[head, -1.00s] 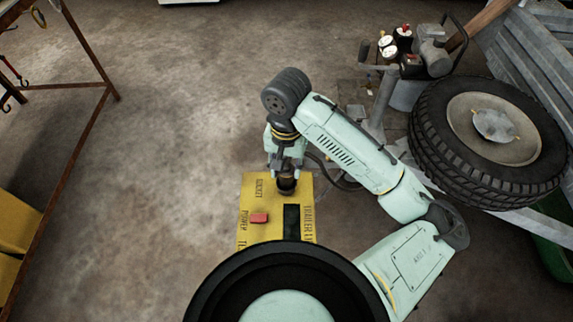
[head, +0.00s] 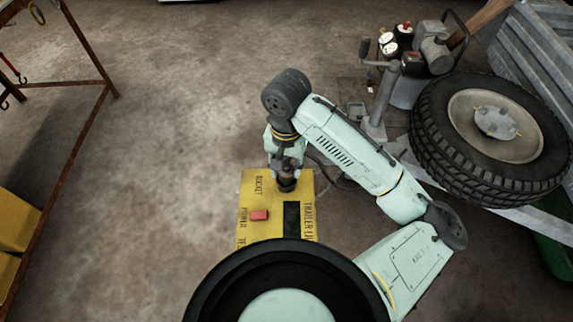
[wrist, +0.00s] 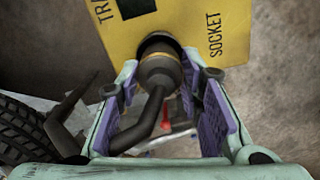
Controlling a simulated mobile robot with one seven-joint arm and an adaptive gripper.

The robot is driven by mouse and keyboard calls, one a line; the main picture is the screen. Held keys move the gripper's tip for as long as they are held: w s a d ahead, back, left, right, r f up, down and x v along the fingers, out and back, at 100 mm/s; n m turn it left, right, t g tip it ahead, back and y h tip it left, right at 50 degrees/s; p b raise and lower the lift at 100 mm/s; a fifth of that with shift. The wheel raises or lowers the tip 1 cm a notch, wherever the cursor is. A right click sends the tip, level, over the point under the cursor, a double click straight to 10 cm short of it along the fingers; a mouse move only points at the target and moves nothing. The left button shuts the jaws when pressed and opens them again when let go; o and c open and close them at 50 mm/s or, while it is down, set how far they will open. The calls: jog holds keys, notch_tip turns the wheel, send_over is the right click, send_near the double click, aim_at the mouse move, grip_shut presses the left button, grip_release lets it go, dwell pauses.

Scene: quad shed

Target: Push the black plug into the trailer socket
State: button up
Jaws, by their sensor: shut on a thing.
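The black plug (wrist: 160,73), with an amber ring, sits between my gripper's fingers in the wrist view. My gripper (wrist: 165,80) is shut on it. The plug's thick black cable (wrist: 150,118) bends away towards the lower left of that view. The plug's front end is at the dark round trailer socket (wrist: 158,42) on the yellow box (wrist: 200,45). The plug covers most of the opening, so I cannot tell how deep it sits. In the head view the plug (head: 287,181) stands over the box's top edge, below my gripper (head: 285,170).
The yellow box has a red button (head: 259,215) and a dark panel (head: 291,218). A large tyre (head: 440,140) and a winch-like assembly (head: 435,55) stand at the right. A rusty metal frame (head: 85,50) is at the left. The floor between is clear.

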jog(key=shift+f, duration=0.3)
jog(key=o, duration=1.3)
jog(key=shift+c, duration=0.2)
jog(key=o, duration=0.5)
jog(key=shift+r, duration=0.1)
notch_tip(320, 180, up, 6)
jog(key=p, duration=0.6)
jog(key=shift+r+p, duration=0.4)
jog(key=shift+r, duration=1.05)
